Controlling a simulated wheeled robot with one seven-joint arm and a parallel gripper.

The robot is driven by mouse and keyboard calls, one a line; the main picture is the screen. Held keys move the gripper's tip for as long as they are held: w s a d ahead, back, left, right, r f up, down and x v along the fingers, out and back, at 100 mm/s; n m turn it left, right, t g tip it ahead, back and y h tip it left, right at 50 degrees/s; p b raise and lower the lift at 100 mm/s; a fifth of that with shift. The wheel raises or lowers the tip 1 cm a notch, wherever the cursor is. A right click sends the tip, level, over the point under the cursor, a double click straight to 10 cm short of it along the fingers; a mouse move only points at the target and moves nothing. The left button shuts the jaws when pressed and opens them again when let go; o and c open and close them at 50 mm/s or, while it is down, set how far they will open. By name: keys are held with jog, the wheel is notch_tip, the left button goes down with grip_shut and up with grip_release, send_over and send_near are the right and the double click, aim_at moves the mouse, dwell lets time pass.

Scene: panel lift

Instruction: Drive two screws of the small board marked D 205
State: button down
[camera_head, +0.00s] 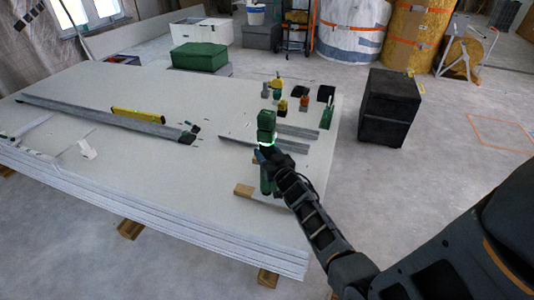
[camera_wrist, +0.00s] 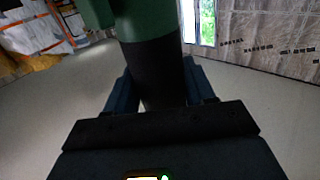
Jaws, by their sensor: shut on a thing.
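My gripper (camera_head: 266,153) is shut on a green and black power tool (camera_head: 266,122), probably a cordless screwdriver, above the near right part of the panel stack. In the wrist view the tool's black grip (camera_wrist: 152,72) stands between the two dark fingers (camera_wrist: 155,95), with its green body (camera_wrist: 150,20) above. Green also shows just below my gripper in the head view; I cannot tell whether it is the same tool. No board marked D 205 and no screws can be made out. A small wooden piece (camera_head: 243,191) lies left of my gripper.
The pale panel stack (camera_head: 130,180) fills the left and middle. Grey profiles (camera_head: 100,115) and a yellow level (camera_head: 138,115) lie on it. Several small tools stand at its far right. A black case (camera_head: 388,108) stands on the floor to the right, with open floor around it.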

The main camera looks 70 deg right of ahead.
aim_at(270, 148)
jog(key=shift+f+b, duration=0.5)
jog(key=shift+f, duration=0.25)
dwell(2.3)
jog(key=shift+r, duration=0.1)
dwell(0.4)
jog(key=shift+r+p, duration=2.4)
jog(key=shift+r, duration=0.05)
